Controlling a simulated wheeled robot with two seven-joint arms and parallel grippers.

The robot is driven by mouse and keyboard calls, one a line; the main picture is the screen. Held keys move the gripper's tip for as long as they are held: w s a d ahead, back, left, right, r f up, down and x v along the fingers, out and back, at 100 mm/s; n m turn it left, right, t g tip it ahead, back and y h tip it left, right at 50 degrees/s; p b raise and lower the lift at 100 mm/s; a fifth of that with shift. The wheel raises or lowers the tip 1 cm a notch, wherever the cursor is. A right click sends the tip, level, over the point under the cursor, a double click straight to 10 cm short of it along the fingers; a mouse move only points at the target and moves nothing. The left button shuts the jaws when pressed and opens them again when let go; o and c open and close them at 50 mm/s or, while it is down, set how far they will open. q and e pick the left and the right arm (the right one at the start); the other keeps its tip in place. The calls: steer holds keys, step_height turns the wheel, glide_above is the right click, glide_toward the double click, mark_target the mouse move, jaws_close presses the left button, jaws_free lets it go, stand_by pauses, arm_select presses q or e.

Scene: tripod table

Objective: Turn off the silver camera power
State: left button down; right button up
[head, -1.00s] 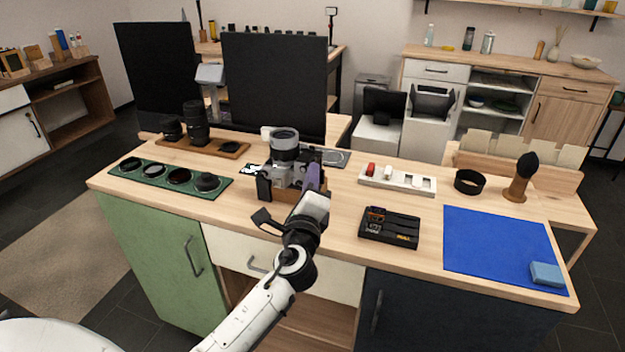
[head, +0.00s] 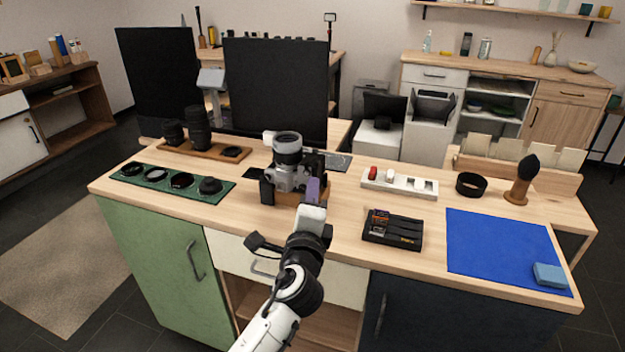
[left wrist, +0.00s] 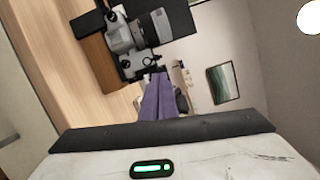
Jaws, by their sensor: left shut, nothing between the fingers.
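The silver camera (head: 290,172) with a large upward-pointing lens sits on a wooden block (head: 283,196) near the middle of the table. It also shows in the left wrist view (left wrist: 124,38), turned sideways at the upper middle. My left gripper (head: 313,188) has purple fingers and is just in front of the camera's right side in the head view. Its fingers (left wrist: 157,92) are shut with nothing between them, and their tips are close to the camera. I cannot tell whether they touch it. The camera's power switch is too small to make out. My right gripper is not in view.
A green mat with filters (head: 140,182) and a lens tray (head: 172,148) lie left of the camera. A black battery charger (head: 394,232), a white tray (head: 400,188) and a blue mat (head: 490,240) lie right. Black panels (head: 275,85) stand behind.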

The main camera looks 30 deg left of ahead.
arm_select(q)
steer(key=v, duration=0.5)
stand_by(0.4)
steer(key=s+d+f+n+g+h, duration=0.2)
steer(key=s+f+h, duration=0.15)
steer(key=f, duration=0.65)
steer(key=s+d+f+n+g+h, duration=0.25)
steer(key=s+f, duration=0.25)
steer(key=f, duration=0.5)
steer(key=s+d+f+n+g+h, duration=0.1)
steer(key=s+d+f+n+g, duration=0.1)
steer(key=s+f+n, duration=0.2)
steer(key=s+d+f+n+g+h, duration=0.2)
steer(key=s+f+n, duration=0.3)
steer(key=s+f, duration=0.4)
steer(key=s+d, duration=0.1)
steer(key=s, duration=0.3)
steer(key=shift+s+f+h, duration=0.3)
steer(key=shift+s+f, duration=0.05)
steer(key=shift+d, duration=0.15)
